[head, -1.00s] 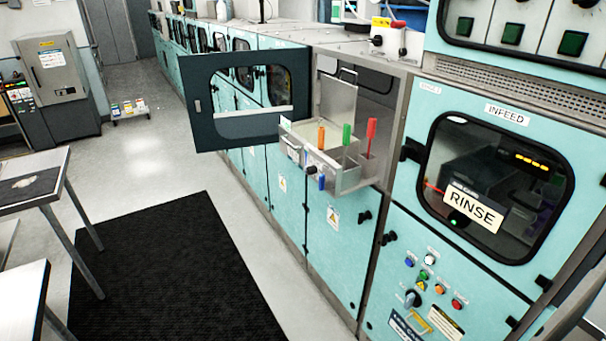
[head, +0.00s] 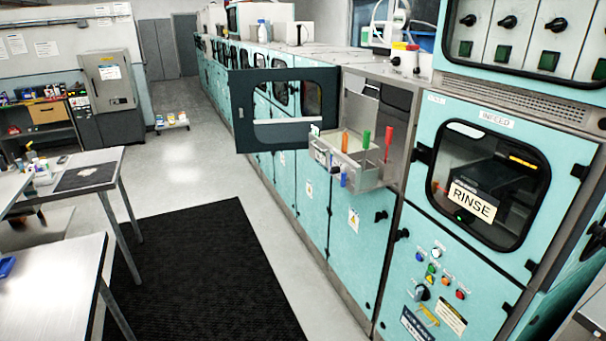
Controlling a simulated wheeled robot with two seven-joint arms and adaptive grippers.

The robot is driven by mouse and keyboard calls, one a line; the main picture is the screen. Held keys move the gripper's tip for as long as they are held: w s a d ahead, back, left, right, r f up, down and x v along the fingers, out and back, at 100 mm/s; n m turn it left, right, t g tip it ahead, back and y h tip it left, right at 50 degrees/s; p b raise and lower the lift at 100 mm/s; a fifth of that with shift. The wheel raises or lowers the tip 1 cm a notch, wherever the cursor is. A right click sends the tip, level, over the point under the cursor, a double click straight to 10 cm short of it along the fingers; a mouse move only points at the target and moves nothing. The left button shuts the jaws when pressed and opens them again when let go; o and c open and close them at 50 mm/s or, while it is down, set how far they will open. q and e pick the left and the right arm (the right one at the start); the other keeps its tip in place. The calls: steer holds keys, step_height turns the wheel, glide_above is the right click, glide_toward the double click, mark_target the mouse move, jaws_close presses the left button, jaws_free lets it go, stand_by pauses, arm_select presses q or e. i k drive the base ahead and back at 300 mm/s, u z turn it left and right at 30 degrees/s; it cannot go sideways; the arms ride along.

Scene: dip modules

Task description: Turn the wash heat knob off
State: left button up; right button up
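I cannot tell which knob is the wash heat knob, as no such label is legible. Black knobs sit on the upper right panel: a left knob (head: 467,19), a middle knob (head: 508,21) and a right knob (head: 557,25), above green square switches. A dark rotary knob (head: 421,293) sits on the lower panel below the RINSE sign (head: 472,202), beside several coloured buttons. Knob settings are too small to read. Neither of my grippers is in view.
An open dark-framed door (head: 243,112) sticks out from the teal machine row, beside a projecting metal tray (head: 350,178) with coloured handles. Metal tables (head: 55,290) stand at the left.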

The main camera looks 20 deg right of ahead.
mark_target(335, 169)
steer(key=u, duration=0.45)
steer(key=i, duration=1.45)
steer(key=z, duration=0.35)
